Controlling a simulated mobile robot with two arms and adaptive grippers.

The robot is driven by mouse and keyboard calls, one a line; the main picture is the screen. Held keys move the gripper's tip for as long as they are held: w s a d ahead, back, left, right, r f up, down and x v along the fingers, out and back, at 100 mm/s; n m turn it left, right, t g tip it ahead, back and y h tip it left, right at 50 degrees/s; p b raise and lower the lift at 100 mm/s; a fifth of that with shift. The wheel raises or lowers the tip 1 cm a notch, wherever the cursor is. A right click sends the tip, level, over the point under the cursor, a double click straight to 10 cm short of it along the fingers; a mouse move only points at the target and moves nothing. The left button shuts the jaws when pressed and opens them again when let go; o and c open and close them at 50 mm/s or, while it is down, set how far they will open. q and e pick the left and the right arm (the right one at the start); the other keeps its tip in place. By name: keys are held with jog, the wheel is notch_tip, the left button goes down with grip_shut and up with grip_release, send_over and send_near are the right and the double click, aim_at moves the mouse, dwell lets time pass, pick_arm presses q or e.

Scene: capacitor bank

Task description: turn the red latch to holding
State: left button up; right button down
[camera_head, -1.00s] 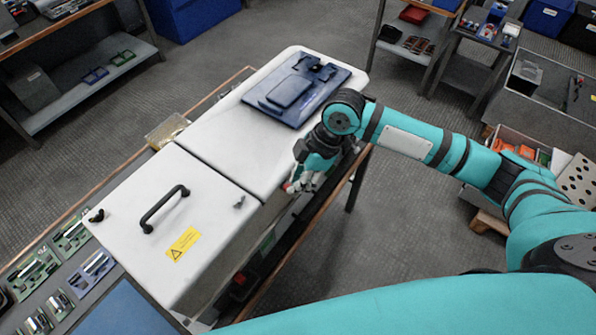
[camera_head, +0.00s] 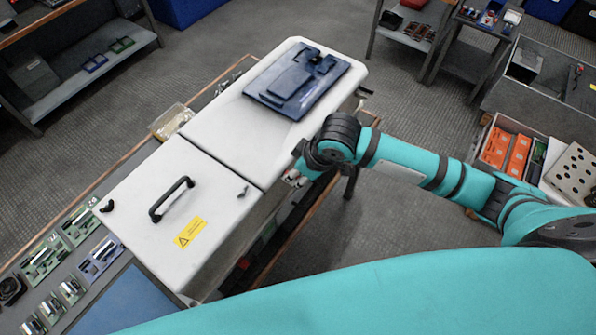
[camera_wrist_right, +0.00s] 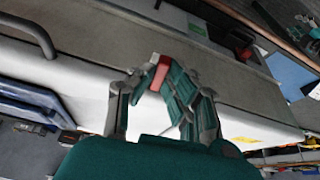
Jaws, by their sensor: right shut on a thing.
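The red latch (camera_wrist_right: 158,74) shows between my right fingertips in the right wrist view, at the side of the white cabinet (camera_head: 225,140). My right gripper (camera_wrist_right: 150,82) is shut on it. In the head view my right gripper (camera_head: 292,178) is at the cabinet's right side, close to the seam between its two lids, and the wrist largely hides the latch. Its marked positions cannot be read. My left gripper is in neither view.
A dark blue panel (camera_head: 297,80) lies on the cabinet's far lid. The near lid has a black handle (camera_head: 170,198) and a yellow warning label (camera_head: 190,232). Several green-based parts lie on the bench at left. Orange items (camera_head: 507,150) sit in a box at right. The floor right of the cabinet is clear.

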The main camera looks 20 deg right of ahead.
jog(key=shift+m, duration=0.3)
jog(key=c, duration=1.6)
grip_release()
jog(key=shift+r, duration=0.15)
jog(key=v, duration=1.1)
jog(key=shift+s+r, duration=0.15)
jog(key=shift+r, duration=0.25)
